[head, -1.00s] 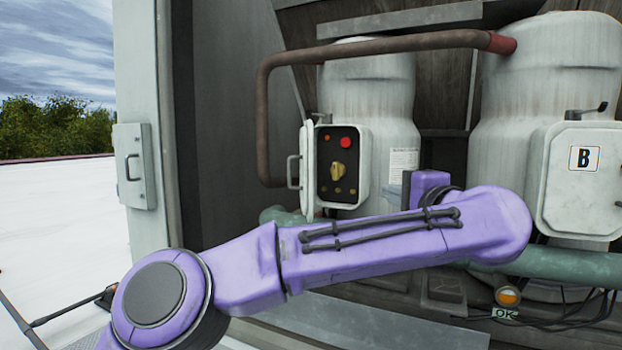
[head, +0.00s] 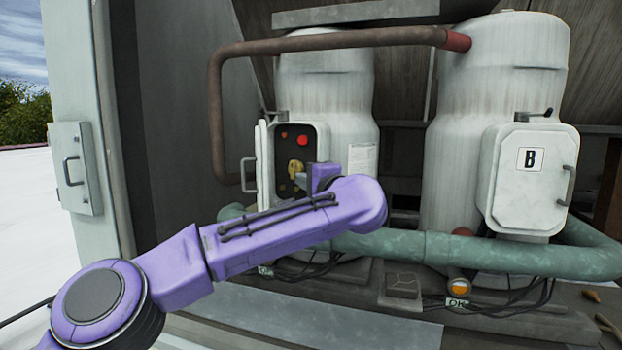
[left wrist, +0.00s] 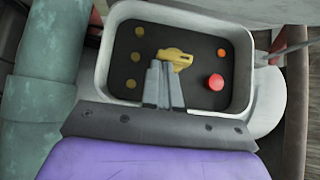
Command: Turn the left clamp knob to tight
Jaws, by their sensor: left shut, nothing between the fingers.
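A yellow knob (head: 296,169) sits on the dark panel of the open left box, partly behind my gripper in the head view. It also shows in the left wrist view (left wrist: 176,57), just past my fingertips. My left gripper (left wrist: 163,68) is shut with nothing between its fingers. Its tips overlap the knob's near edge in that view; I cannot tell whether they touch. In the head view the left gripper (head: 302,181) is just below and right of the knob. No tight marking is readable. My right gripper is not in view.
The panel carries a red button (head: 302,140) and small lights. The open box door (head: 262,165) stands left of it. A closed box marked B (head: 530,180) is on the right tank. A green pipe (head: 470,250) runs low across the front, and a brown pipe (head: 330,44) above.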

